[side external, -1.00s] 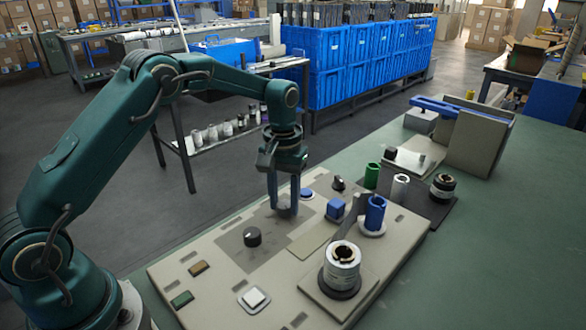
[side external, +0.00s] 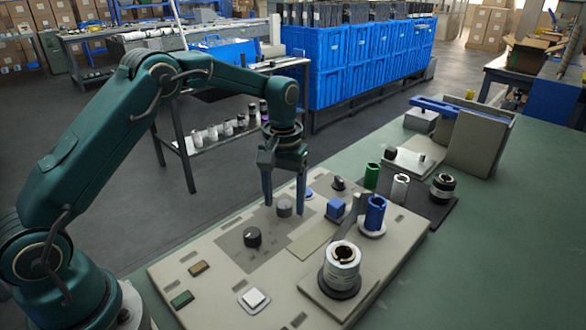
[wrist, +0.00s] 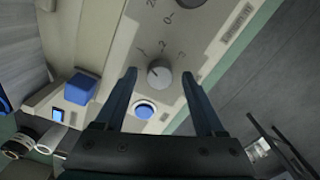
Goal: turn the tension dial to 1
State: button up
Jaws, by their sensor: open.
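A grey round dial (side external: 284,209) stands on the beige panel (side external: 200,242). In the wrist view the grey dial (wrist: 159,73) has small printed marks in an arc above it and a pale pointer line on its top. The line seems to point to the upper left; I cannot surely read which number it faces. My gripper (side external: 284,203) is open, its two fingers pointing down on either side of the grey dial. In the wrist view my gripper (wrist: 159,75) shows a gap between each finger and the dial.
A black knob (side external: 252,237) stands in front of the grey dial, and another black knob (side external: 338,184) behind it. A blue round button (side external: 307,194) and a blue block (side external: 335,208) are close on the right. The metal roll (side external: 342,267) stands at the front right.

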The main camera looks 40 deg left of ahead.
aim_at(285, 204)
jog(key=shift+r, duration=2.35)
jog(key=shift+r, duration=0.25)
jog(key=s+d+r+m+t, duration=0.1)
jog(key=s+r+t, duration=0.1)
jog(key=s+r, duration=0.3)
jog(key=s+d+r+t, duration=0.1)
jog(key=s+r+t, duration=0.15)
jog(key=r, duration=0.55)
jog(key=s+d+f+m+t, duration=0.1)
jog(key=s+f+m, duration=0.2)
jog(key=s, duration=1)
notch_tip(285, 204, down, 3)
jog(key=shift+s+f+m, duration=0.1)
jog(key=shift+s+m, duration=0.2)
jog(key=shift+s, duration=0.05)
